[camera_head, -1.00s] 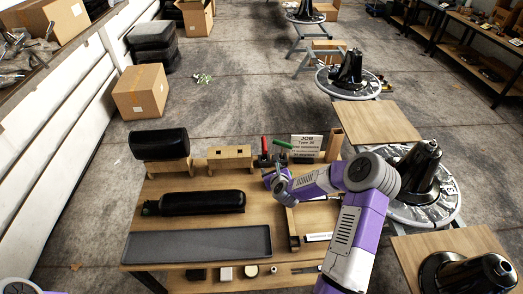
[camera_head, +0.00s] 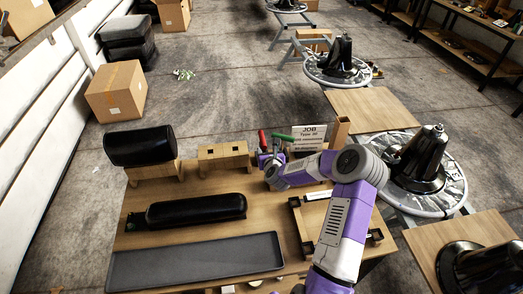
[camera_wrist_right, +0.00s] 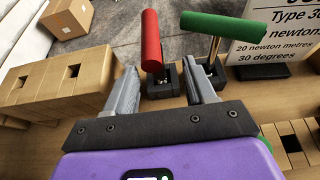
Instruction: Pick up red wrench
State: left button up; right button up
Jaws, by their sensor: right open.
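The red wrench (camera_wrist_right: 152,42) stands upright in a dark holder, its red handle tilted slightly; in the head view its red handle (camera_head: 262,139) shows at the back of the table. The green-handled wrench (camera_wrist_right: 222,28) stands in a holder just to its right; it also shows in the head view (camera_head: 281,136). My right gripper (camera_wrist_right: 162,80) is open and empty. Its fingers point toward the holders, with the red wrench ahead between them and the green one behind the right finger. My left gripper is not in view.
A wooden block with square holes (camera_head: 223,156) stands left of the wrenches. A job sign (camera_head: 309,137) stands to the right. A black cushion (camera_head: 141,146), a black padded roll (camera_head: 196,210) and a grey tray (camera_head: 197,262) occupy the left and front of the table.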

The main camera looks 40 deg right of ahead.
jog(key=shift+a+b+x, duration=0.2)
jog(key=shift+b+x, duration=0.1)
jog(key=shift+x, duration=1.25)
jog(key=shift+a+b+x, duration=0.2)
jog(key=shift+b+x, duration=0.1)
jog(key=shift+x, duration=1.25)
jog(key=shift+w, duration=0.2)
grip_shut()
